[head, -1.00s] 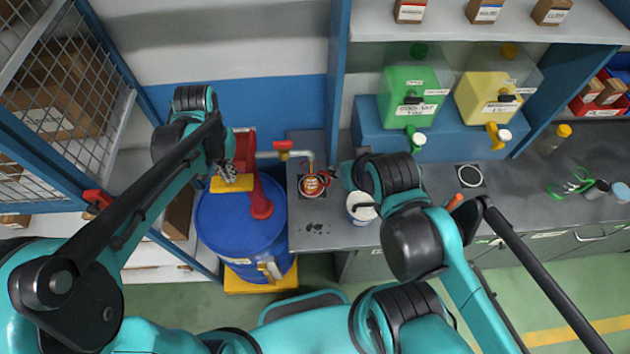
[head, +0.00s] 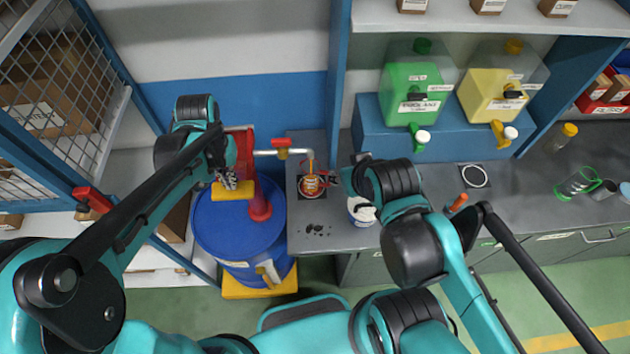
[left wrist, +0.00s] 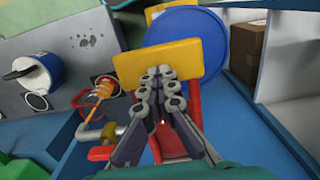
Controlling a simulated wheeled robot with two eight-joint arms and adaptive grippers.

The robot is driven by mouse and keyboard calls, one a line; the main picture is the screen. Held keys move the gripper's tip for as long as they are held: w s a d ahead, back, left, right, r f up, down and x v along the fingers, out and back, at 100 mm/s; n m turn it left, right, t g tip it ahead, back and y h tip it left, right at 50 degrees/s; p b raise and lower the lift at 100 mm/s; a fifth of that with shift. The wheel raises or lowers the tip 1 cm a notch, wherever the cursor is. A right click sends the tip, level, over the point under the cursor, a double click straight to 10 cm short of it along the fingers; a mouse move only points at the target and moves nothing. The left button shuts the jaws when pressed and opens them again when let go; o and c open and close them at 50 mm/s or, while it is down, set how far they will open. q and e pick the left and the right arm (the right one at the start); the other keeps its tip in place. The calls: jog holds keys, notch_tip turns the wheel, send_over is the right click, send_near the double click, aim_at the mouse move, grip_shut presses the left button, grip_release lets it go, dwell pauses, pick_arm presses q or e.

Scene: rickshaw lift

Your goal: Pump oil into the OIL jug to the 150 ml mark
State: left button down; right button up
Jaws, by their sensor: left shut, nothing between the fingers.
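The OIL jug (head: 312,186) stands on the grey bench under the pump spout (head: 297,152); amber oil shows in it, and a thin amber line shows between spout and jug. Its level marks are too small to read. The jug also shows in the left wrist view (left wrist: 101,92). The red pump on the blue drum (head: 232,225) has a yellow handle plate (head: 231,191). My left gripper (left wrist: 165,72) is shut and empty, its fingertips over the plate's edge; contact is unclear. My right gripper is largely hidden by its arm near the jug's right side.
A blue-and-white tub (head: 361,211) stands right of the jug. A green container (head: 412,95) and a yellow one (head: 492,97) sit on a blue stand. A mesh rack (head: 50,90) is close on the left. The bench's right part holds a green-handled jug (head: 577,183).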

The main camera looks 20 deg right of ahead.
pick_arm(q)
jog(key=shift+f+b, duration=0.95)
jog(key=shift+f, duration=0.35)
jog(key=shift+r, duration=0.1)
notch_tip(320, 180, up, 11)
jog(key=p, duration=0.8)
jog(key=shift+f, duration=0.3)
